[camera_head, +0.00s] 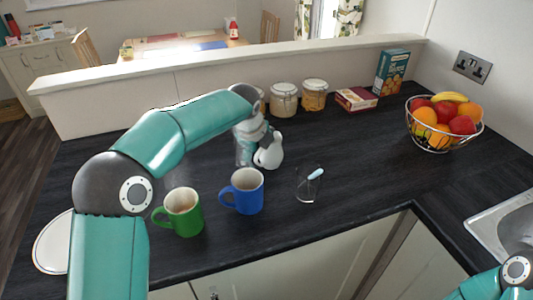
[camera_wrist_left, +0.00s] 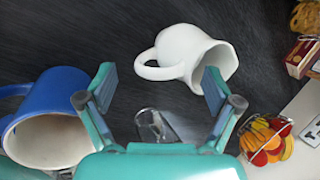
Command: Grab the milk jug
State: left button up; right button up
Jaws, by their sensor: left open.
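The white milk jug (camera_head: 270,154) stands on the dark worktop behind the blue mug. In the left wrist view the jug (camera_wrist_left: 186,50) lies just beyond my fingertips, its handle on the left and its open mouth on the right. My left gripper (camera_wrist_left: 160,80) is open, its fingers spread on either side of the jug's near part with nothing held. In the head view my left gripper (camera_head: 247,150) hangs just left of the jug and is partly hidden by my arm. I cannot tell whether it touches the jug. My right gripper is out of view.
A blue mug (camera_head: 245,192), a green mug (camera_head: 184,213) and a glass with a pale-handled item (camera_head: 307,187) stand in front. Jars (camera_head: 284,98), boxes (camera_head: 391,72) and a wire fruit bowl (camera_head: 443,130) stand behind and right. The worktop right of the jug is clear.

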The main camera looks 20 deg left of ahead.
pick_arm(q)
jog(key=shift+x, duration=1.25)
jog(key=c, duration=1.5)
jog(key=shift+c, duration=1)
jog(key=shift+r, duration=0.25)
grip_shut()
